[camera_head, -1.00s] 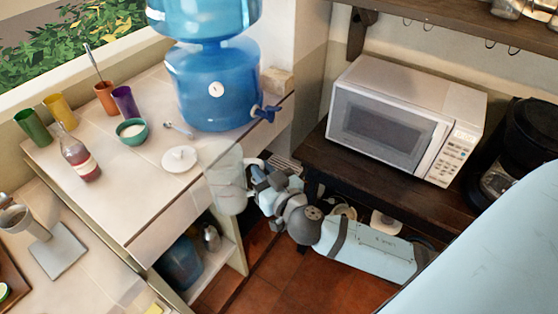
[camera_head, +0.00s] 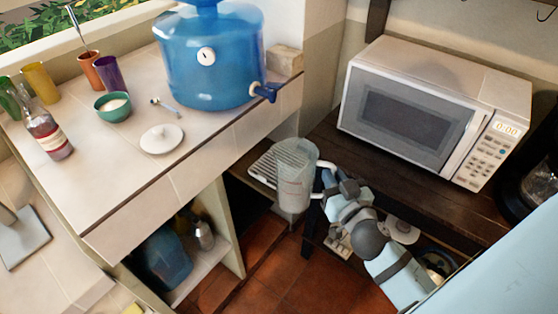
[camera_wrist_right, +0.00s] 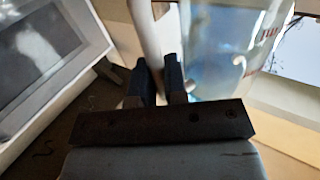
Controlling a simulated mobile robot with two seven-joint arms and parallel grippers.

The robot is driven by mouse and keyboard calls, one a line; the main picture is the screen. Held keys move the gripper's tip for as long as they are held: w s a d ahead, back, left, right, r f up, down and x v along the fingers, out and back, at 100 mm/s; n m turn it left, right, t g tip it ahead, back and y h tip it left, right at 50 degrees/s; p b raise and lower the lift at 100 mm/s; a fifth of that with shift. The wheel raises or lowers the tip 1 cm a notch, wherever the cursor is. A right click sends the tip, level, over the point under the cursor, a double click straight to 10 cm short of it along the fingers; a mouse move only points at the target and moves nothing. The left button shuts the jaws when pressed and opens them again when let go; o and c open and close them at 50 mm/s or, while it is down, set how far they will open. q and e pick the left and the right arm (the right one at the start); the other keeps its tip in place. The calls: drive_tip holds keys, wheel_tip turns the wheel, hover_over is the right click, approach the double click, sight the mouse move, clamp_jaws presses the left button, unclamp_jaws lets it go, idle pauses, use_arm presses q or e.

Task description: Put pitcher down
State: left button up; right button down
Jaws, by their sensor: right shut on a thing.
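The clear pitcher (camera_head: 294,182) is upright in the head view, in the gap between the tiled counter and the dark wooden counter. My right gripper (camera_head: 334,184) is shut on its white handle, at the pitcher's right side. In the right wrist view the fingers (camera_wrist_right: 158,84) close around the handle (camera_wrist_right: 144,40), and the clear body (camera_wrist_right: 212,55) rises to the right. The pitcher overlaps a wire rack (camera_head: 262,170) in the picture; I cannot tell whether its base touches anything. My left gripper is not in view.
The dark counter (camera_head: 440,205) carries a white microwave (camera_head: 425,110) and a black coffee maker (camera_head: 535,170).

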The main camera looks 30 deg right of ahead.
drive_tip(key=w+d+p, duration=0.1)
drive_tip(key=w, duration=0.7)
drive_tip(key=w+d+f+p, duration=0.1)
drive_tip(key=w+d+p, duration=0.1)
drive_tip(key=w, duration=0.7)
drive_tip(key=shift+w+d+f, duration=0.15)
drive_tip(key=shift+d+f, duration=0.1)
drive_tip(key=shift+d, duration=0.05)
drive_tip(key=shift+f, duration=0.2)
drive_tip(key=c, duration=1.2)
unclamp_jaws()
drive_tip(key=shift+o, duration=0.2)
